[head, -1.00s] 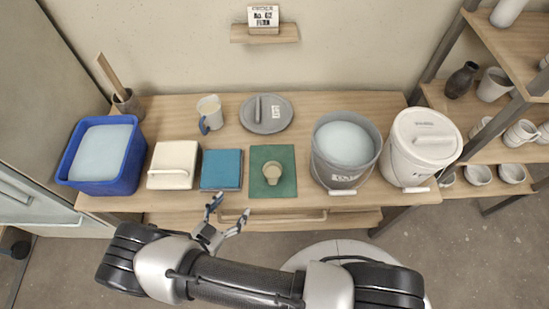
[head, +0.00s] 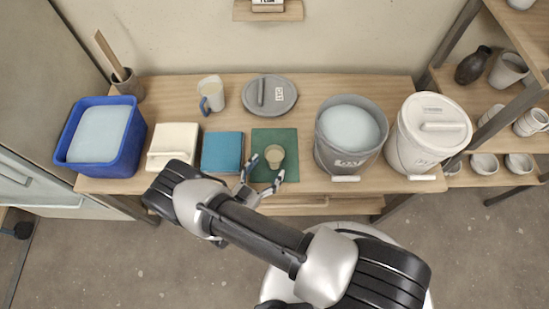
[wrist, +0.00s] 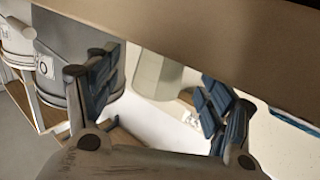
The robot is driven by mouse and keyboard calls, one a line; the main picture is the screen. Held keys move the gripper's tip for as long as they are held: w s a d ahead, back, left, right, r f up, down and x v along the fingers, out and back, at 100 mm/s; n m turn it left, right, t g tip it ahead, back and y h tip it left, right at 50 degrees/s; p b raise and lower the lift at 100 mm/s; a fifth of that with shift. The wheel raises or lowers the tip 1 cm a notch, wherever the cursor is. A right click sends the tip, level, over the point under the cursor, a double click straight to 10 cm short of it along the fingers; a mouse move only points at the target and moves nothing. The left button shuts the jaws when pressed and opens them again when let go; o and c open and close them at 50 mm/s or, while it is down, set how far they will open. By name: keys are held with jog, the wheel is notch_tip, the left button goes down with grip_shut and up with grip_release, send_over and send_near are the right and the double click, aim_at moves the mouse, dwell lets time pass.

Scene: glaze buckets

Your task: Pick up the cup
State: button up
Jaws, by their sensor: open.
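The cup (head: 274,153) is small and beige and stands on a green square mat (head: 288,139) near the table's front edge. In the wrist view, the pale cup (wrist: 157,74) shows between my two fingers, its upper part cut off by a tan surface. My gripper (head: 264,176) is open, its fingers pointing toward the cup from the front. The fingertips are close to the cup in the head view. I cannot tell whether they touch it.
A grey bucket (head: 343,160) and a white lidded bucket (head: 409,145) stand to the right. A teal box (head: 222,154), a white box (head: 174,138) and a blue tub (head: 127,150) stand left. Behind are a blue-handled jug (head: 211,92) and a grey lid (head: 286,96).

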aim_at(270, 166)
jog(key=b+x, duration=0.1)
jog(key=x, duration=0.1)
jog(key=f+x, duration=0.1)
jog(key=x, duration=0.1)
jog(key=shift+w+b, duration=0.25)
jog(key=shift+b, duration=0.1)
jog(key=shift+w+d, duration=0.25)
jog(key=shift+w, duration=0.1)
jog(key=c, duration=1.3)
jog(key=shift+r, duration=0.15)
